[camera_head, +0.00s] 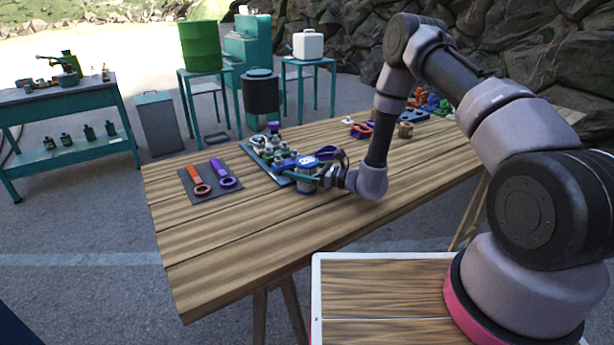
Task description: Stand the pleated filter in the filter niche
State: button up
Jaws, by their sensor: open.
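My gripper (315,176) is open, low over the middle of the wooden table, reaching left toward a blue and pale short cylinder (306,171). This cylinder may be the pleated filter, but pleats are too small to make out. It stands upright at the near right end of a dark board with several small fittings (279,158). The fingertips are beside it or overlap it in the picture. I cannot tell whether they touch it. The filter niche cannot be told apart among the fittings.
A dark mat (192,189) with an orange wrench (197,181) and a purple wrench (224,174) lies left. A brown cylinder (405,131) and red and purple tools (360,130) are farther back. The table's front strip (250,235) is clear.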

grip_shut()
